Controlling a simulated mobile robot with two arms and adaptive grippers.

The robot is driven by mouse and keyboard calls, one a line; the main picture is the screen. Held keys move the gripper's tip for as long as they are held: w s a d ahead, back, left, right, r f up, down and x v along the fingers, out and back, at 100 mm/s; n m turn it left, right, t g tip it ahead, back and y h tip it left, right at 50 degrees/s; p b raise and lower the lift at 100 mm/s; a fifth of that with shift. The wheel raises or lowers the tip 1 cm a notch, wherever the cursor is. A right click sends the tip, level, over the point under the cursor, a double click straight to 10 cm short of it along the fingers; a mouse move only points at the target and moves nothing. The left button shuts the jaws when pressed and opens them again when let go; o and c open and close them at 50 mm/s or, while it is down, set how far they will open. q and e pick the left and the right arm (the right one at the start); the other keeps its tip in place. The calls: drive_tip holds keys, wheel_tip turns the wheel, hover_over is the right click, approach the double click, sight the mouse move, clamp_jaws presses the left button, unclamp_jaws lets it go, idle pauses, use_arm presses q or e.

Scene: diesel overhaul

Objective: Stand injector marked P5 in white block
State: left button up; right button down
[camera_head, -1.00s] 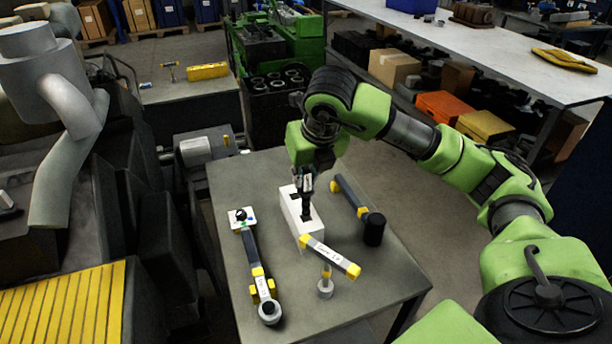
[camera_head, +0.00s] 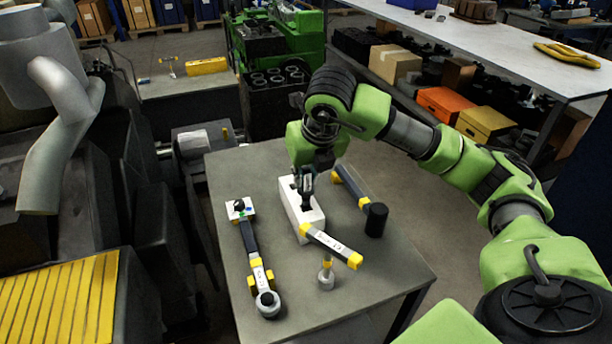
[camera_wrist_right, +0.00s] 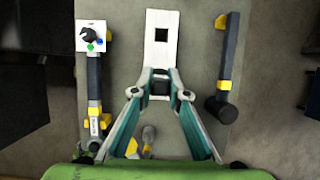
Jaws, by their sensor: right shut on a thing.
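The white block (camera_head: 311,228) stands on the grey table, and it also shows in the right wrist view (camera_wrist_right: 161,62). One square hole shows clear in its far part in the wrist view. My right gripper (camera_head: 305,203) is over the block's top, pointing down. In the wrist view its fingertips (camera_wrist_right: 161,88) close around a dark end at the block's near part. It is shut on the injector, mostly hidden by the fingers; its marking cannot be read and how deep it sits cannot be told. My left gripper is not in view.
A yellow-ended bar (camera_head: 332,246) lies at the block's near end. A small socket tool (camera_head: 327,275) stands nearer. A black-headed mallet (camera_head: 376,219) lies right. The table's near right is bare.

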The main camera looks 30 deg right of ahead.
sight(308, 187)
drive_tip(key=shift+f+b, duration=2.15)
drive_tip(key=shift+f, duration=0.25)
drive_tip(key=c, duration=1.9)
unclamp_jaws()
drive_tip(key=shift+s+r, duration=0.1)
drive_tip(key=shift+r, duration=0.25)
drive_tip(key=v, duration=1.1)
drive_tip(key=shift+s+r, duration=0.15)
